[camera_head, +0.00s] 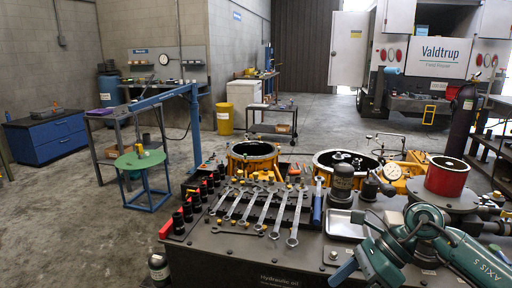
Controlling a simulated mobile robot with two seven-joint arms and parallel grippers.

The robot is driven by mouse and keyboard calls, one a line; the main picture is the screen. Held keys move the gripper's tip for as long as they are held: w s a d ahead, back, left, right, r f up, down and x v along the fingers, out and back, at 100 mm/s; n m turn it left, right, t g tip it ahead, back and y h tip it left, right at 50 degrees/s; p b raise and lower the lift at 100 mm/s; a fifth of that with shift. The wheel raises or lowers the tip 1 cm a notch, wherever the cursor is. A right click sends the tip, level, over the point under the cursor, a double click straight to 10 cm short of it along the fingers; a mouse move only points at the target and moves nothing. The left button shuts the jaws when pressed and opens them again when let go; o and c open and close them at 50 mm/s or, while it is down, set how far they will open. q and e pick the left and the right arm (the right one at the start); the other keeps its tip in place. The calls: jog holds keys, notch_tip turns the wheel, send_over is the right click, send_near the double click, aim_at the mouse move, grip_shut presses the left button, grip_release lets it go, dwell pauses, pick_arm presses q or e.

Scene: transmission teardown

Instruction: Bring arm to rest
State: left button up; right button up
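A teal arm (468,252) marked "AXIS" comes in from the lower right corner. It bends at a round joint (426,217) above the right part of the dark workbench (225,262). Its far end, with grey and teal parts, is low over the bench's front right, beside a shallow metal tray (344,226). I cannot make out its fingertips clearly, nor whether they hold anything. A short blue piece (343,271) shows at the bottom near this end; I cannot tell whether it belongs to the arm. My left gripper is not in view.
Several wrenches (262,212) and a row of dark sockets (197,200) lie on the bench. Behind are yellow-rimmed housings (252,158), a dark cylinder (342,183) and a red cylinder (446,177). A green round table (140,160) stands left. Floor at left is clear.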

jog(key=s+a+r+m+t+y+p, duration=0.25)
jog(key=a+r+m+t+y, duration=0.2)
jog(key=a+m+y, duration=0.65)
jog(key=s+d+f+m+t+h+p, duration=0.15)
jog(key=f+m+t+h, duration=0.3)
jog(key=m, duration=0.55)
jog(key=d+f+m+t+h, duration=0.25)
jog(key=f+m+h, duration=0.2)
jog(key=m, duration=0.65)
jog(key=s+d+f+m+t+h+p, duration=0.15)
jog(key=f+m+t+h, duration=0.35)
jog(key=m, duration=0.5)
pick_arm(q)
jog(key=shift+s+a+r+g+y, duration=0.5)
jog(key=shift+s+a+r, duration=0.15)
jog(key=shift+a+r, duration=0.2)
pick_arm(e)
jog(key=s+f+m+g+h, duration=0.2)
jog(key=s+f+m+g, duration=0.2)
jog(key=s+f, duration=0.3)
jog(key=shift+s+d+m+g+h, duration=0.35)
jog(key=shift+s+d+m, duration=0.1)
jog(key=shift+m, duration=0.15)
